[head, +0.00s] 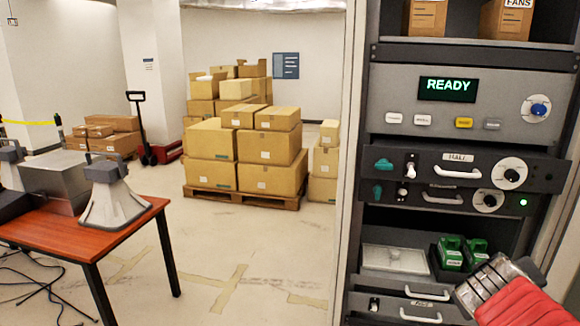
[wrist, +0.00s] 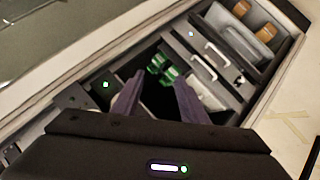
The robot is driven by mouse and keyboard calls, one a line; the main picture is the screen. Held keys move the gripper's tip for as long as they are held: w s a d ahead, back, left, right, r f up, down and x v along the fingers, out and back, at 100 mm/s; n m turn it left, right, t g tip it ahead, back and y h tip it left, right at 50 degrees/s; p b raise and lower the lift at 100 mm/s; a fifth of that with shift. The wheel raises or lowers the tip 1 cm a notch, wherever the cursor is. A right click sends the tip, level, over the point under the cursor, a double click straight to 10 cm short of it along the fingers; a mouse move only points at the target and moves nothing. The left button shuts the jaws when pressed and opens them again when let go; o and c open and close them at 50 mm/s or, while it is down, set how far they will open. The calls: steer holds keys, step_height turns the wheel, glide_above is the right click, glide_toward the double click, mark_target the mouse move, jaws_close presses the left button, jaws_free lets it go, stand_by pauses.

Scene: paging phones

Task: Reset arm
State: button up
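My gripper (wrist: 157,97) shows in the wrist view with its two dark fingers apart and nothing between them. It points toward the rack's shelf opening and drawers. In the head view, a red and grey part of my arm (head: 515,305) shows at the lower right, in front of the rack's lower drawers; the fingertips cannot be made out there. Two green devices (head: 450,253) stand in a dark holder on the rack's shelf. They also show in the wrist view (wrist: 164,70), beyond the fingers and apart from them.
The rack has a panel reading READY (head: 447,89), a drawer labelled HALL (head: 458,157) pulled out, and lower drawers with white handles (head: 427,293). A red-topped table (head: 140,220) with loudspeakers stands left. Stacked boxes (head: 270,178) stand behind. Floor between is clear.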

steer(key=s+a+f+y, duration=0.2)
steer(key=s+a, duration=0.1)
steer(key=a, duration=0.5)
steer(key=s+a+f+g+y, duration=0.1)
steer(key=s+a+f+y, duration=0.1)
steer(key=a, duration=0.7)
steer(key=s+a+f+g+y, duration=0.1)
steer(key=s+a+f+y, duration=0.2)
steer(key=a, duration=0.6)
steer(key=shift+s+m+y, duration=0.4)
steer(key=shift+s+y, duration=0.2)
steer(key=shift+s, duration=0.55)
